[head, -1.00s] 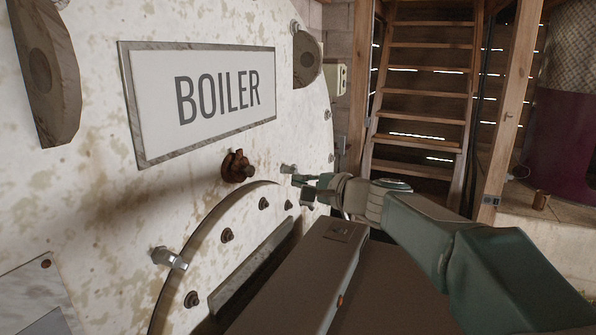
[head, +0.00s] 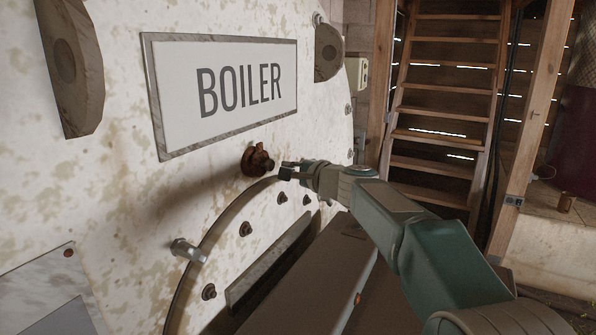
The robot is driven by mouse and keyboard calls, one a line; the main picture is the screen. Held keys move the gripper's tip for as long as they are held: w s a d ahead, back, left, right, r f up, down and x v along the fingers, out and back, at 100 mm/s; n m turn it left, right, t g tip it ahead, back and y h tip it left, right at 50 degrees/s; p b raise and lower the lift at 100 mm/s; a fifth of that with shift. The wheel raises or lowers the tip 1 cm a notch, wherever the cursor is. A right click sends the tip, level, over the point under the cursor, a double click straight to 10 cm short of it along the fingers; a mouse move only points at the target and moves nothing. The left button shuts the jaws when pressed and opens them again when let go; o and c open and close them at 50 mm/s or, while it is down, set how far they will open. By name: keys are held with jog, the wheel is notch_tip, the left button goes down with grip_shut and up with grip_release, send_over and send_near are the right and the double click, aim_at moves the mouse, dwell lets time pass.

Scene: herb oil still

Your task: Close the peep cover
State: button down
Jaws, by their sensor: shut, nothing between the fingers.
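A small rusty brown fitting (head: 257,160) sticks out of the boiler front below the BOILER sign; it looks like the peep cover, but I cannot tell whether it is open or closed. My gripper (head: 286,170) is shut and empty, just right of this fitting. Its fingertips point left, and a small gap seems to lie between them and the fitting; whether they touch is hard to tell. My arm comes in from the lower right.
The white, stained boiler front carries a framed BOILER sign (head: 229,95). Below is a curved rim with several bolts, a metal latch (head: 189,250) at its left and a brown box-like body (head: 318,278). A wooden stair (head: 441,112) stands behind at right.

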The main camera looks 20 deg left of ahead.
aim_at(266, 164)
jog(key=s, duration=0.2)
jog(key=s+r, duration=0.1)
jog(key=shift+s+r, duration=0.1)
jog(key=shift+s, duration=0.3)
jog(key=shift+s+a+r, duration=0.1)
jog(key=shift+s+r, duration=0.05)
jog(key=shift+s, duration=0.35)
